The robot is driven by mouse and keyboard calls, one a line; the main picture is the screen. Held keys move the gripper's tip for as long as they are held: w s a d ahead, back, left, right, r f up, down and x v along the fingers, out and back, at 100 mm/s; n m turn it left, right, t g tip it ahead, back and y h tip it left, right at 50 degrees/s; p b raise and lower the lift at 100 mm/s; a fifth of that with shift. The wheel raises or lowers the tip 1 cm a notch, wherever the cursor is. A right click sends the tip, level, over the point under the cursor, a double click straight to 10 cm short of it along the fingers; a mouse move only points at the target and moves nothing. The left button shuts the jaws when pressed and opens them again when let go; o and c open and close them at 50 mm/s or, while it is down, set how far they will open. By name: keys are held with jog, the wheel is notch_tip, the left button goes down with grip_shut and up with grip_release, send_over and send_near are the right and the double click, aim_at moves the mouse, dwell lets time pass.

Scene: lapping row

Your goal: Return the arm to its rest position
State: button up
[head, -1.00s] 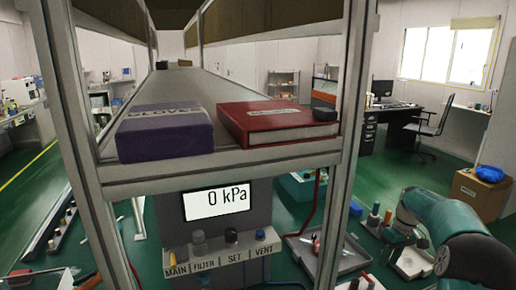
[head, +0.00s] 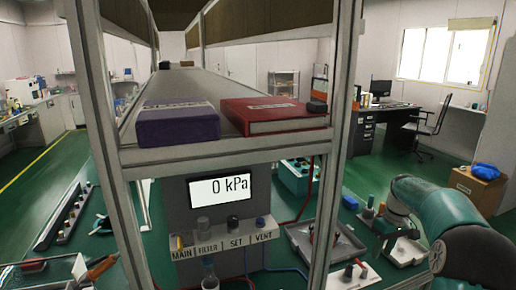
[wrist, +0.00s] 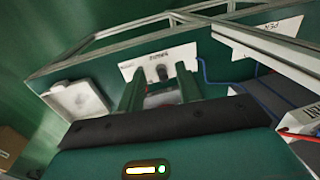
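My arm (head: 445,212), teal with a dark joint, is bent at the right edge of the head view, beside the metal shelf rack. My gripper (wrist: 159,74) shows in the wrist view as two green fingers standing apart. Nothing is clearly held between them; a small dark and reddish shape shows in the gap, and I cannot tell its distance. A white labelled plate lies beyond the fingers.
Below are a gauge reading 0 kPa (head: 218,189) and several labelled knobs. A grey tray (head: 326,248) lies right of them. Green floor is open further back.

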jog(key=s+a+r+m+t+h, duration=0.1)
jog(key=s+a+r+t+h, duration=0.1)
jog(key=s+a+r, duration=1.15)
jog(key=s+a+f+m+t, duration=0.1)
jog(key=s+a, duration=0.3)
jog(key=s, duration=0.5)
jog(key=s+a+f+m+t, duration=0.1)
jog(key=s+a+t, duration=0.2)
jog(key=s, duration=0.6)
jog(key=shift+s+a+f+m, duration=0.15)
jog(key=shift+s+a+m, duration=0.25)
jog(key=shift+a, duration=0.45)
